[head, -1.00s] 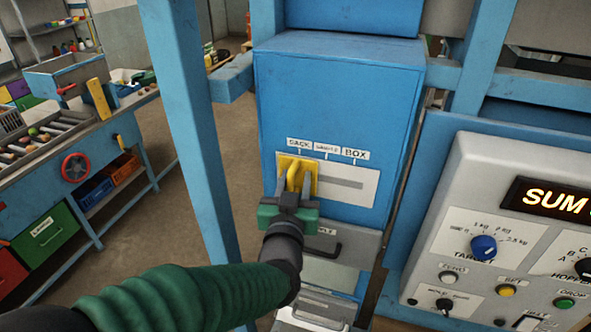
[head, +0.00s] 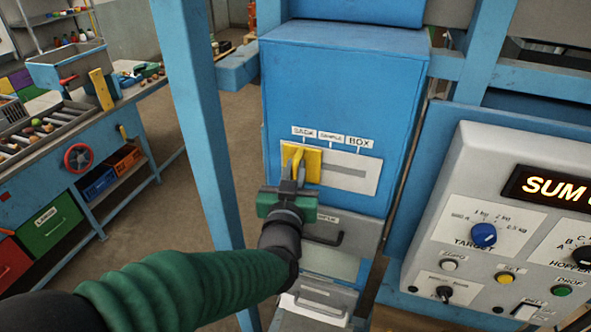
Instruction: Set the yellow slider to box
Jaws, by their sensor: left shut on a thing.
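The yellow slider (head: 313,164) sits at the left end of its slot, under the SACK label (head: 304,131), on a pale plate (head: 366,186) on the blue cabinet (head: 340,95). The SAMPLE label is in the middle and the BOX label (head: 359,142) is at the right end of the slot. My left gripper (head: 297,178) comes up from below and is shut on the slider's handle. Its fingers hide part of the slider's left side. My right gripper is not in view.
A blue post (head: 196,120) stands left of the cabinet. A grey control panel (head: 480,215) with knobs and buttons is at the right. Below the slider is a drawer with a dark handle (head: 325,238). A workbench (head: 85,160) stands farther left.

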